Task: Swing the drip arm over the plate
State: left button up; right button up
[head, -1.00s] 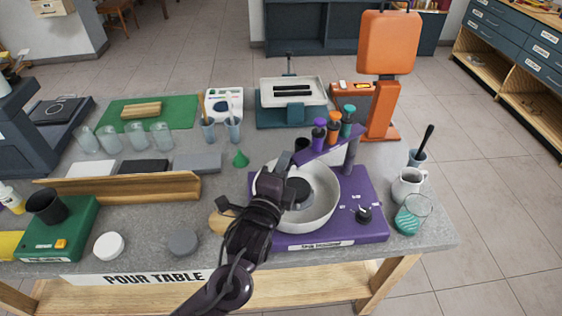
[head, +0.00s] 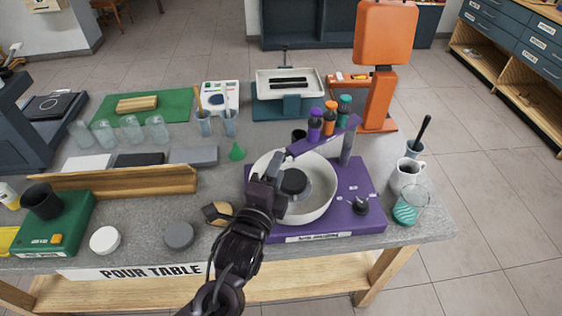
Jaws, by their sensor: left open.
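The plate (head: 293,183), a dark round disc, sits inside the bowl, in front of the arm. My left gripper (head: 271,167) is open over the left part of the bowl, left of the plate and just short of the drip arm's free end. I see no contact with the arm. My own wrist hides the bowl's front left. My right gripper is out of view.
A wooden-handled thing (head: 217,213) and a grey disc (head: 180,236) lie left of my wrist.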

pick_arm(q)
jog(key=v, duration=0.4)
dwell(0.4)
